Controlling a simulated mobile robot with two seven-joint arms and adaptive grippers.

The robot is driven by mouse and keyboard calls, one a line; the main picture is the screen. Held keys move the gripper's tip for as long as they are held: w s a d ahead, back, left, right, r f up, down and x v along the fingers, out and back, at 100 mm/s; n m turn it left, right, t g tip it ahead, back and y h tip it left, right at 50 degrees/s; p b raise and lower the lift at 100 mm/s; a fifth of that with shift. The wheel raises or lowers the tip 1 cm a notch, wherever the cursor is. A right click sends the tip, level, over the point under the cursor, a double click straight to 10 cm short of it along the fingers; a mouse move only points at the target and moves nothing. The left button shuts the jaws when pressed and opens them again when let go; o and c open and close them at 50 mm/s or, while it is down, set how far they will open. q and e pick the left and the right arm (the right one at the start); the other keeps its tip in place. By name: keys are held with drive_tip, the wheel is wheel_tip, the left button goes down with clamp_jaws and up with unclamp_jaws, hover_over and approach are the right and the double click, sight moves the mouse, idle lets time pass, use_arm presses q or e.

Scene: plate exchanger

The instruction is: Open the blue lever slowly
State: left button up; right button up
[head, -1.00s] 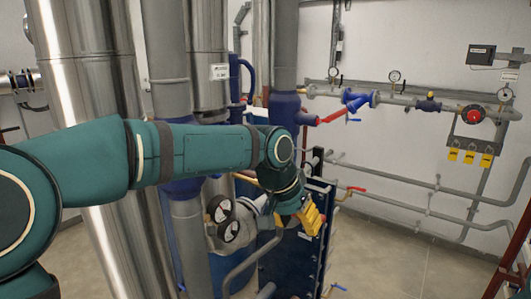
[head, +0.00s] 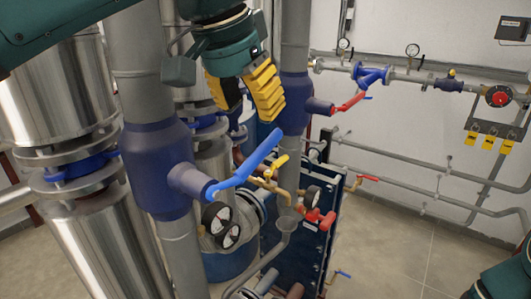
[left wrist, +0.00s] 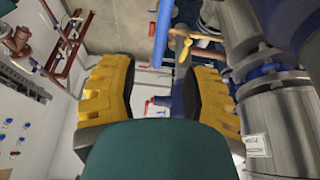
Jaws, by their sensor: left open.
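The blue lever (head: 247,163) slants up and to the right from a blue valve body (head: 157,168) on a grey pipe in the head view. Its upper end is bare. My left gripper (head: 248,112), with ribbed yellow fingers, is open and points down just above that end, with a visible gap. In the left wrist view the lever (left wrist: 162,34) appears as a blue bar at the top, beyond the open fingers (left wrist: 158,68). Nothing is between the fingers. My right gripper is not in view.
A yellow lever (head: 270,170), a red lever (head: 349,102) and pressure gauges (head: 228,236) are close by. Shiny steel cylinders (head: 52,100) fill the left side. A dark plate exchanger (head: 305,245) stands below. The floor at right (head: 400,245) is clear.

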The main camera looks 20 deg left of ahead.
sight(262, 144)
use_arm(q)
drive_tip(key=b+x, duration=0.1)
drive_tip(key=x, duration=0.9)
drive_tip(key=shift+w+f+b, duration=0.1)
drive_tip(key=shift+f+b, duration=0.2)
clamp_jaws()
